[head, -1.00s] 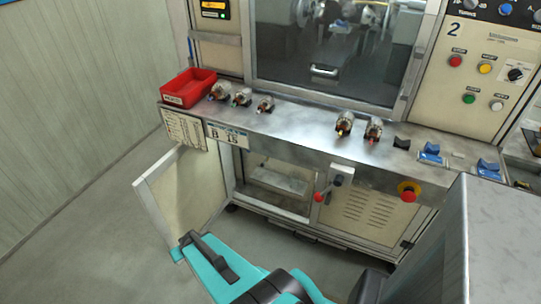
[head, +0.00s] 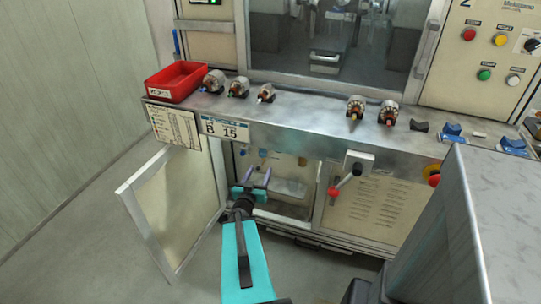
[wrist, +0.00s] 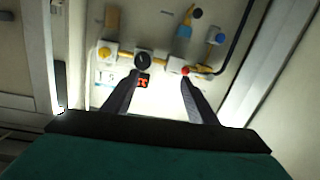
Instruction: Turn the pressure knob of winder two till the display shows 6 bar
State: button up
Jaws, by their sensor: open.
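My gripper (head: 256,178) is open and empty at the open lower compartment of the winder (head: 290,190). In the wrist view its two fingers (wrist: 160,78) point at the back panel, apart from each other. On that panel are a yellow knob (wrist: 104,51), a black round gauge or knob (wrist: 142,60), a red knob (wrist: 186,71) and a blue knob (wrist: 220,38). A small display (wrist: 144,81) with orange-red digits sits by the left fingertip; I cannot read it. Which knob sets pressure is not clear. The right fingertip is near the red knob; contact cannot be told.
The open cabinet door (head: 175,210) stands left of my arm. A lever with a red ball (head: 334,191) sticks out right of the opening. The ledge above carries a red bin (head: 177,81) and several armatures. A grey block (head: 470,230) fills the lower right.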

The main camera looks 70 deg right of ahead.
jog(key=s, duration=0.1)
jog(key=s+d+g, duration=0.1)
jog(key=s+r+m, duration=0.1)
jog(key=shift+d+g+h, duration=0.2)
jog(key=shift+g+h, duration=0.1)
jog(key=shift+h, duration=0.1)
jog(key=shift+w, duration=0.1)
jog(key=shift+d+f+b, duration=0.1)
jog(key=shift+d+b, duration=0.1)
jog(key=shift+b, duration=0.4)
jog(key=d+b, duration=0.4)
jog(key=b, duration=0.5)
jog(key=shift+w+d+f, duration=0.1)
jog(key=shift+d, duration=0.2)
jog(key=shift+d+b, duration=0.25)
jog(key=shift+b, duration=0.25)
jog(key=d+b, duration=0.4)
jog(key=d, duration=0.4)
jog(key=shift+w+r, duration=0.2)
